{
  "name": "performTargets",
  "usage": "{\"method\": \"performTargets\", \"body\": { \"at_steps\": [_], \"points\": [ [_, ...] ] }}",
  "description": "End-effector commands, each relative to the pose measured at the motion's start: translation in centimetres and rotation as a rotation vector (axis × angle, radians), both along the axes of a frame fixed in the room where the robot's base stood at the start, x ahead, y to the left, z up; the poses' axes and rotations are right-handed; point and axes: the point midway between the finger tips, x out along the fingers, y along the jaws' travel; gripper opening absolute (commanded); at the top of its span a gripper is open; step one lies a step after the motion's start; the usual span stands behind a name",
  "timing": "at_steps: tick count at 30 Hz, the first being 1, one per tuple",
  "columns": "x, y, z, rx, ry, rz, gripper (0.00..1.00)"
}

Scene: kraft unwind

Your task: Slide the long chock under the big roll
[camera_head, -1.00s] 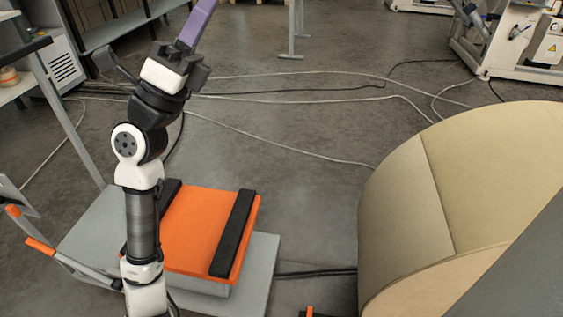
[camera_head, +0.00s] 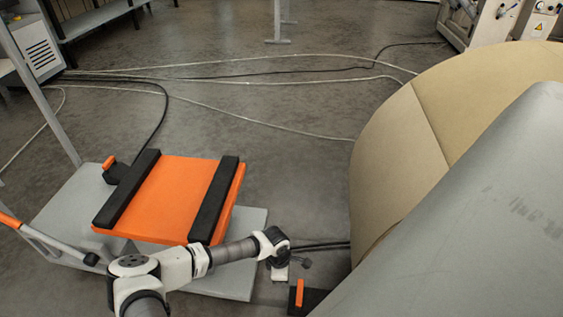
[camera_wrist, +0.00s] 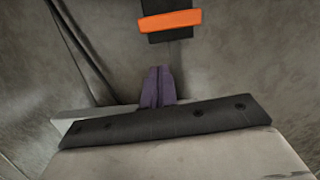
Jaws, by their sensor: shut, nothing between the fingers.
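The big roll (camera_head: 395,150) is brown kraft and stands at the right in the head view; its underside is hidden. A dark chock with an orange handle (camera_head: 299,293) lies on the floor at its lower left. A dark block with an orange bar (camera_wrist: 168,21) lies beyond my fingertips in the wrist view, apparently this chock. My gripper (camera_wrist: 158,70) has purple fingers, shut and empty, apart from the block. In the head view the wrist end of my arm is low, just left of the chock, and the fingers are hidden.
A low grey platform (camera_head: 256,221) carries an orange pad (camera_head: 172,195) with two black bars. Another orange-handled dark block (camera_head: 112,168) is at its far left. A large grey sloped surface (camera_head: 450,215) covers the lower right. Cables cross the open floor behind.

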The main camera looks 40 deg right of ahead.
Motion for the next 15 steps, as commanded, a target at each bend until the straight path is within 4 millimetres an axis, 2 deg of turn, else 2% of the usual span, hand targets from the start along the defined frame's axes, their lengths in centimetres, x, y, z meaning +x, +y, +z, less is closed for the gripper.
{"method": "performTargets", "body": {
  "at_steps": [1, 5, 11, 15],
  "points": [
    [0.6, 1.5, -1.6, 0.047, -0.036, -0.033, 0.00],
    [1.5, 3.5, -3.3, 0.104, -0.082, -0.075, 0.00],
    [1.5, 3.7, -5.7, 0.110, -0.082, -0.077, 0.00],
    [1.4, 3.7, -8.7, 0.109, -0.081, -0.075, 0.00]
  ]
}}
